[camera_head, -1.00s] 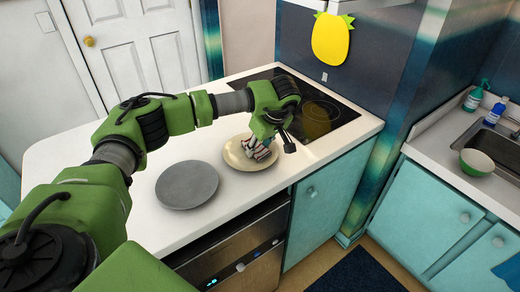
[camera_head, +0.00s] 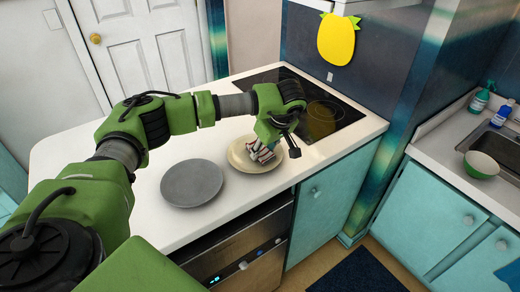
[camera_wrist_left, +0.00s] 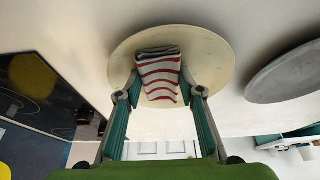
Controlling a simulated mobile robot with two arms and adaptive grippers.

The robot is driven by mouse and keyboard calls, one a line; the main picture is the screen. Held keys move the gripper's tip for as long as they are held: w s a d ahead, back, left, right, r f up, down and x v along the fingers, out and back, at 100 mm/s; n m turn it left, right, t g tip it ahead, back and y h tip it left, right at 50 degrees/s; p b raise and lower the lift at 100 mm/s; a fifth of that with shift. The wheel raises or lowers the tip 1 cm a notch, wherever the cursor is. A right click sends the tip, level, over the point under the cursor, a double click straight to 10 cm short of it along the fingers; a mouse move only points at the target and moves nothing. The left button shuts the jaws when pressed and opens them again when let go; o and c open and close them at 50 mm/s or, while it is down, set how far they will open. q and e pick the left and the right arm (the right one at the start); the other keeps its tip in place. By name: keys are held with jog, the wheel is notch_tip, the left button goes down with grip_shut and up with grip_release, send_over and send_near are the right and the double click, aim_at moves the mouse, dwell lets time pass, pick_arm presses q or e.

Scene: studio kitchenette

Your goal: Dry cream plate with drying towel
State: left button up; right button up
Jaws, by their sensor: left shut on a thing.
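The cream plate (camera_head: 240,158) lies flat on the white counter, right of a grey plate. My left gripper (camera_head: 266,153) is over its right part, pointing down. It is shut on the drying towel (camera_head: 254,150), a folded white cloth with red and dark stripes. In the left wrist view the towel (camera_wrist_left: 160,74) sits between the fingertips (camera_wrist_left: 158,97) against the cream plate (camera_wrist_left: 205,60). Whether the towel presses on the plate's surface is hard to tell. My right gripper is not in view.
A grey plate (camera_head: 191,183) lies on the counter left of the cream plate. A black cooktop (camera_head: 325,112) is behind to the right. The counter's front edge is close. A sink (camera_head: 498,145) and a green bowl (camera_head: 481,165) are far right.

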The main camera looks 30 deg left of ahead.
aim_at(263, 151)
pick_arm(q)
jog(key=shift+w+a+f+b, duration=0.15)
jog(key=shift+w+b, duration=0.2)
jog(key=shift+w, duration=0.2)
jog(key=shift+w+a, duration=0.15)
jog(key=shift+a, duration=0.15)
jog(key=shift+s+a, duration=0.3)
jog(key=shift+a, duration=0.15)
jog(key=shift+s+p, duration=0.35)
jog(key=shift+s, duration=0.2)
jog(key=shift+s+d, duration=0.15)
jog(key=shift+d, duration=0.4)
jog(key=shift+w+d, duration=0.25)
jog(key=shift+d, duration=0.15)
jog(key=shift+r+p, duration=2.05)
jog(key=shift+r, duration=1.5)
